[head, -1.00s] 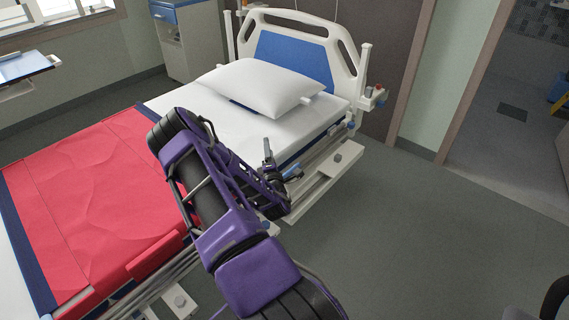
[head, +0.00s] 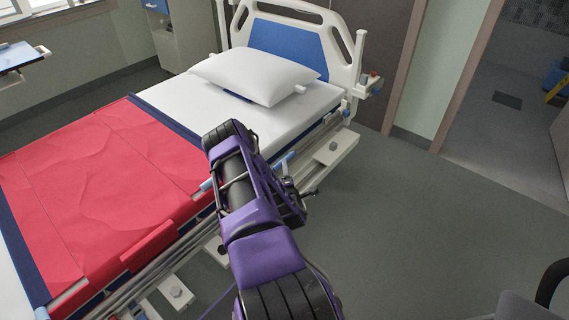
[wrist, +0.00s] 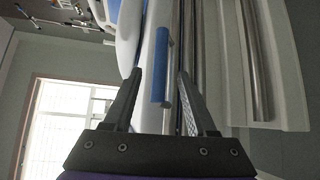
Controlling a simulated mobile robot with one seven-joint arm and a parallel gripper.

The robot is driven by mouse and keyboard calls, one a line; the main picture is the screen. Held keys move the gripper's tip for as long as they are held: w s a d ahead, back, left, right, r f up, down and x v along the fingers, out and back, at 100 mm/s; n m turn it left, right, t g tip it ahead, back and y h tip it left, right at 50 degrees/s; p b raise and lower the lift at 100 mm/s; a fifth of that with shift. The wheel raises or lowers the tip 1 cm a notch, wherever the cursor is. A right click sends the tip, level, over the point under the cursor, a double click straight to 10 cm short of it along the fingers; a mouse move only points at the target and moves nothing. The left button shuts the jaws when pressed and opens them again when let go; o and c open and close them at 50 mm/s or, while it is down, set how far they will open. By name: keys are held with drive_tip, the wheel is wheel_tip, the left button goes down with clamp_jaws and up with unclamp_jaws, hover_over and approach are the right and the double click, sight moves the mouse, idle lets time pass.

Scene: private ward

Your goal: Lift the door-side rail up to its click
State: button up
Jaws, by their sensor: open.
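The door-side rail (head: 140,287) is a set of chrome bars running low along the near side of the bed. It carries a blue grip (head: 283,163), partly covered by my arm. In the wrist view the blue grip (wrist: 161,50) lies ahead of my gripper (wrist: 159,72), lined up between its fingers. The fingers are apart, and whether they touch the grip cannot be told. Chrome bars (wrist: 188,40) run beside it, to the right. In the head view my gripper is mostly hidden behind my purple arm, beside the bed.
The bed has a white pillow (head: 258,77), a red blanket (head: 95,185) and a white headboard (head: 335,35) with a blue panel. A chair (head: 535,300) shows at lower right. The floor (head: 420,220) between bed and doorway is clear.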

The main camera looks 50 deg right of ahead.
drive_tip(key=x, duration=0.6)
drive_tip(key=shift+w+d+b, duration=0.15)
drive_tip(key=shift+b, duration=0.25)
clamp_jaws()
idle(1.0)
